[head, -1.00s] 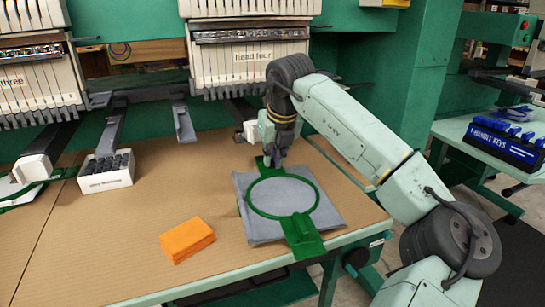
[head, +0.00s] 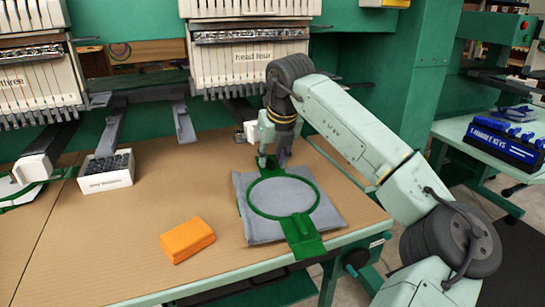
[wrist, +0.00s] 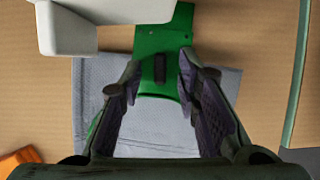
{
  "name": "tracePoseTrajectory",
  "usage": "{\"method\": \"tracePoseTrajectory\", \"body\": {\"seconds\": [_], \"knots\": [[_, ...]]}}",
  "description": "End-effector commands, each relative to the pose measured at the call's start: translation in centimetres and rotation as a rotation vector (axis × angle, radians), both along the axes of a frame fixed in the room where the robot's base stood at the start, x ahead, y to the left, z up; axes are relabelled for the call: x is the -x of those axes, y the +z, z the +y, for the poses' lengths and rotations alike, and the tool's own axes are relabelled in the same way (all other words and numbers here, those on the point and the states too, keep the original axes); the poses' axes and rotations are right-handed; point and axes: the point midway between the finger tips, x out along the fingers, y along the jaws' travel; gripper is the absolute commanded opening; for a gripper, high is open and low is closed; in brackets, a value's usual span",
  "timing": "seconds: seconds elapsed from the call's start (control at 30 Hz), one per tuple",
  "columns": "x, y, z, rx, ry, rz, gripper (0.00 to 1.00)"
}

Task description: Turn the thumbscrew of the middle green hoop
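A green hoop (head: 303,237) lies flat on a folded grey cloth (head: 262,231) near the table's right front. It has a green tab at its far end and another at its near end. My gripper (head: 274,161) is over the far tab and points down. In the wrist view, my gripper (wrist: 159,80) has its dark fingers apart. A small dark thumbscrew (wrist: 159,68) shows on the green tab (wrist: 178,35) between the fingertips; I see no clear contact. In the head view the thumbscrew is hidden by my gripper.
An orange cloth (head: 187,240) lies left of the hoop. A white box of dark pieces (head: 106,180) stands farther left. Embroidery heads (head: 250,70) hang behind. A pale block (wrist: 65,28) is close to my gripper at upper left. Another green hoop (head: 22,198) is at far left.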

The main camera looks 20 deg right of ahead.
Motion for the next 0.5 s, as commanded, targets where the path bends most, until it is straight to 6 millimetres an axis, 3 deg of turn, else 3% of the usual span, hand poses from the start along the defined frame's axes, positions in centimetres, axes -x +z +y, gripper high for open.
{"method": "tracePoseTrajectory", "body": {"seconds": [0.27,0.5], "knots": [[0.2,0.6,0.0,0.001,0.0,-0.001,0.3],[1.9,4.6,-0.1,0.004,-0.002,-0.003,0.3]]}}
